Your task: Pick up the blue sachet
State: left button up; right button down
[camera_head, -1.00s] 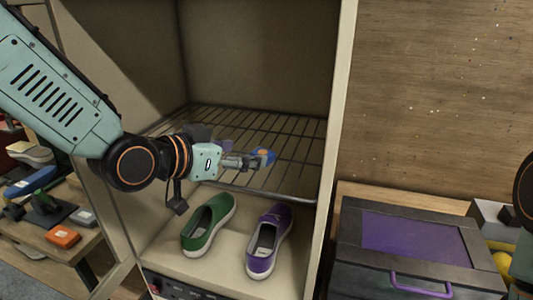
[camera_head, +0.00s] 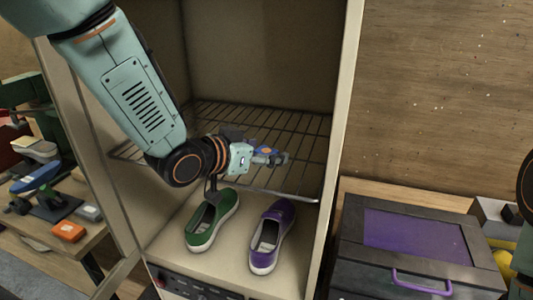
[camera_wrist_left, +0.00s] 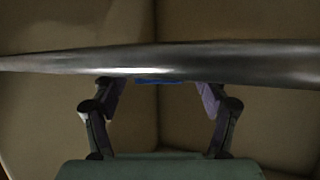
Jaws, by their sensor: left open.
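The blue sachet (camera_head: 266,151), with an orange mark, is at the wire rack inside the open cabinet, right at my left gripper (camera_head: 278,159). In the left wrist view only a thin blue strip of the sachet (camera_wrist_left: 160,81) shows between the spread fingertips of the left gripper (camera_wrist_left: 160,91). A thick metal bar crosses that view and hides the rest. The left gripper is open. I cannot tell whether its fingers touch the sachet. My right gripper is not in view.
The wire rack (camera_head: 300,135) spans the cabinet. Below it stand a green shoe (camera_head: 225,205) and a purple shoe (camera_head: 283,215). A dark box with a purple lid panel (camera_head: 415,235) is at right. A side table at left holds an orange block (camera_head: 68,231).

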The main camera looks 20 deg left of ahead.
pick_arm(q)
jog(key=shift+d, duration=0.25)
jog(key=shift+c, duration=1.1)
jog(key=shift+s+a+r, duration=0.1)
jog(key=shift+s+a, duration=0.15)
jog(key=c, duration=0.3)
jog(key=shift+a, duration=0.15)
jog(key=c, duration=0.3)
jog(key=shift+w+d, duration=0.15)
jog(key=shift+d, duration=0.15)
jog(key=c, duration=0.4)
jog(key=shift+a+r, duration=0.1)
jog(key=shift+r, duration=0.3)
notch_tip(320, 180, up, 8)
jog(key=shift+r, duration=0.25)
jog(key=shift+a+r, duration=0.1)
jog(key=shift+r, duration=0.2)
